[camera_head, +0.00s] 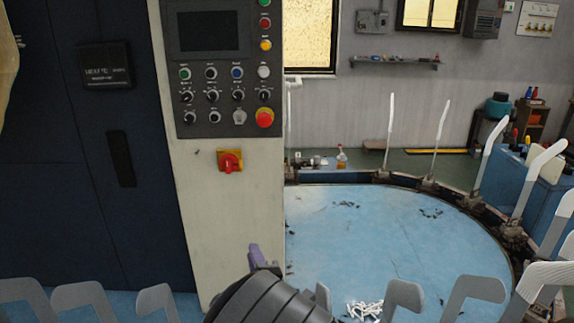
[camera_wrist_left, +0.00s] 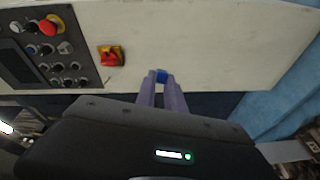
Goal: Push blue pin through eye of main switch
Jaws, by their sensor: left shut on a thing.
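The main switch (camera_head: 230,161) is a red rotary handle on a yellow plate, set on the pale cabinet panel below the control box. It also shows in the left wrist view (camera_wrist_left: 111,56), to the left of my fingers. My left gripper (camera_head: 254,256) has purple fingers and is below and a little right of the switch, apart from it. In the left wrist view the fingers are shut on the small blue pin (camera_wrist_left: 162,75), whose end shows between the tips. The pin cannot be made out in the head view. The eye of the switch is too small to see. My right gripper is out of view.
The control box (camera_head: 222,65) with buttons, knobs and a red emergency stop (camera_head: 264,118) is above the switch. Dark blue doors (camera_head: 60,200) stand at the left. A round blue table (camera_head: 400,230) ringed by upright white sock boards (camera_head: 390,130) is at the right. The panel around the switch is clear.

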